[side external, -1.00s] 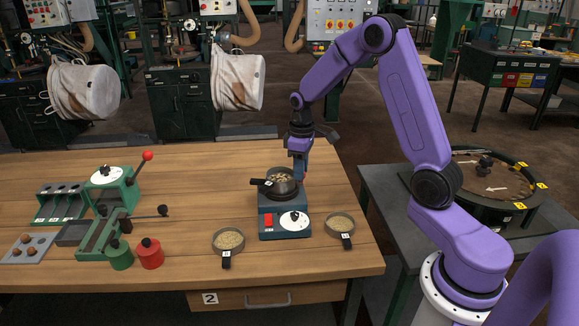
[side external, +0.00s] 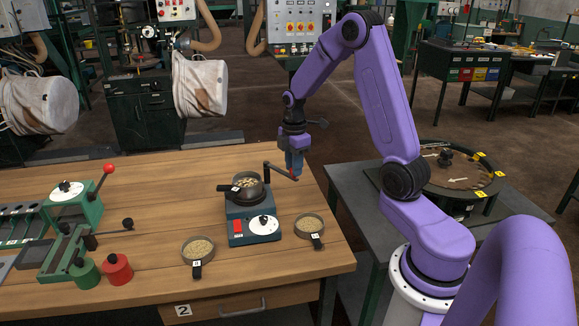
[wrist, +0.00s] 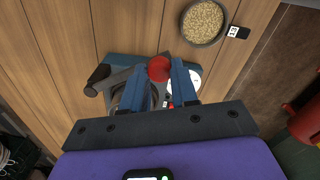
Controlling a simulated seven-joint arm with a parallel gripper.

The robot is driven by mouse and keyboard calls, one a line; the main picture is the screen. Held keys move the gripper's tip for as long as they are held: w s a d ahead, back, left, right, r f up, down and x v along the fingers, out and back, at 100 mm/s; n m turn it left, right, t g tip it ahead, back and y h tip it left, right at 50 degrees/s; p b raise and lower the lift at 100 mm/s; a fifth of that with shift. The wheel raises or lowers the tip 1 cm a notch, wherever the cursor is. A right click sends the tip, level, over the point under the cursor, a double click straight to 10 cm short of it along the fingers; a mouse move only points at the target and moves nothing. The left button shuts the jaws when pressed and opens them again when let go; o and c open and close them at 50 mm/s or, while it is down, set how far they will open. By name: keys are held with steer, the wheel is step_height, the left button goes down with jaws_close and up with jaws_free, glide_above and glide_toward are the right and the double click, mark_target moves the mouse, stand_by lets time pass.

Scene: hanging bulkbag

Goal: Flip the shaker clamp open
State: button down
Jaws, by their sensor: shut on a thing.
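The shaker (side external: 250,210) is a blue-grey box on the bench with a red switch and a white dial. A dark sieve pan (side external: 243,187) of pale pieces sits on it. The shaker clamp (side external: 279,169) is a dark arm standing out to the right of the pan, with a red knob at its end. My gripper (side external: 295,176) is shut on this knob, right of the shaker and above the bench. In the wrist view the red knob (wrist: 159,68) shows between my blue fingertips; the fingers hide part of the shaker behind.
Two small round pans of grain, one front left (side external: 198,250) and one right (side external: 309,226), lie on the bench near the shaker. A green press with a red-knobbed lever (side external: 78,205) stands at the left. The bench's right edge is close to my gripper.

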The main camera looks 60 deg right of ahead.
steer(key=shift+d, duration=0.25)
steer(key=c, duration=0.9)
jaws_free()
steer(key=shift+o, duration=0.2)
steer(key=shift+r, duration=0.15)
step_height(320, 180, up, 17)
steer(key=shift+r, duration=0.1)
